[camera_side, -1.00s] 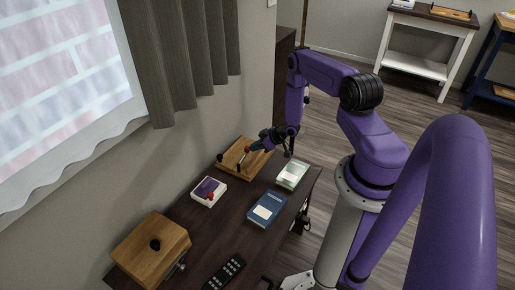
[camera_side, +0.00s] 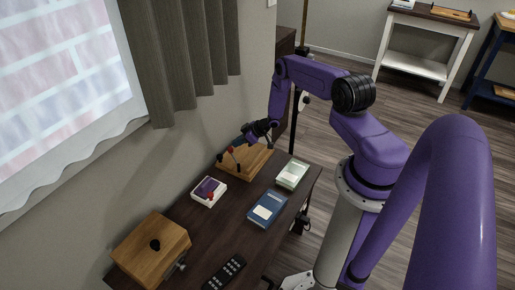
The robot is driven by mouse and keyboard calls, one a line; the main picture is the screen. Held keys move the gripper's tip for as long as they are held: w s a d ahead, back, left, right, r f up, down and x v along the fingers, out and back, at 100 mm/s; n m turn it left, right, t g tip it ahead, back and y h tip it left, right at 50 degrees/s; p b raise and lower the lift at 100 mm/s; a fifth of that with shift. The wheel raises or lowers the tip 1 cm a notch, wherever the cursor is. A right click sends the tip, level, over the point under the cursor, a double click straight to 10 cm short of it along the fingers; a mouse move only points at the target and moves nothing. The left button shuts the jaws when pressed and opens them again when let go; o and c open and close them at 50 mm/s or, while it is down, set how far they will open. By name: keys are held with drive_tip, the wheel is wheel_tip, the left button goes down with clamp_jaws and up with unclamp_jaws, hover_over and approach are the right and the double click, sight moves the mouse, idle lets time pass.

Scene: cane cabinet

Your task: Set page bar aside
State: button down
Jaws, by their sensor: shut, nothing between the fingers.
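A wooden stand (camera_side: 257,160) lies at the far end of the dark cabinet top. Near its left edge are small dark pieces and a red-tipped piece (camera_side: 231,150); they look like the page bar's parts, but they are too small to tell exactly. My gripper (camera_side: 244,139) is above the far left part of the stand, pointing down and to the left. It is shut with nothing held. I cannot tell whether its tips touch anything.
A small white-edged box with purple (camera_side: 207,190), a blue book (camera_side: 267,209) and a pale green book (camera_side: 292,175) lie near the stand. A wooden box (camera_side: 150,250) and a black remote (camera_side: 224,272) are at the near end. The wall borders the left side.

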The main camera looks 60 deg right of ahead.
sight(230, 148)
drive_tip(key=shift+w+a, duration=0.9)
drive_tip(key=shift+w, duration=0.1)
drive_tip(key=shift+w+a, duration=0.6)
drive_tip(key=shift+a, duration=0.15)
drive_tip(key=shift+s, duration=0.15)
drive_tip(key=shift+s+a, duration=0.3)
drive_tip(key=shift+s, duration=0.35)
drive_tip(key=d, duration=0.4)
drive_tip(key=shift+s, duration=0.35)
drive_tip(key=s+d+r, duration=0.1)
drive_tip(key=d+r, duration=0.5)
drive_tip(key=d, duration=0.1)
drive_tip(key=shift+d+r, duration=0.15)
drive_tip(key=shift+r, duration=0.2)
drive_tip(key=shift+s, duration=0.1)
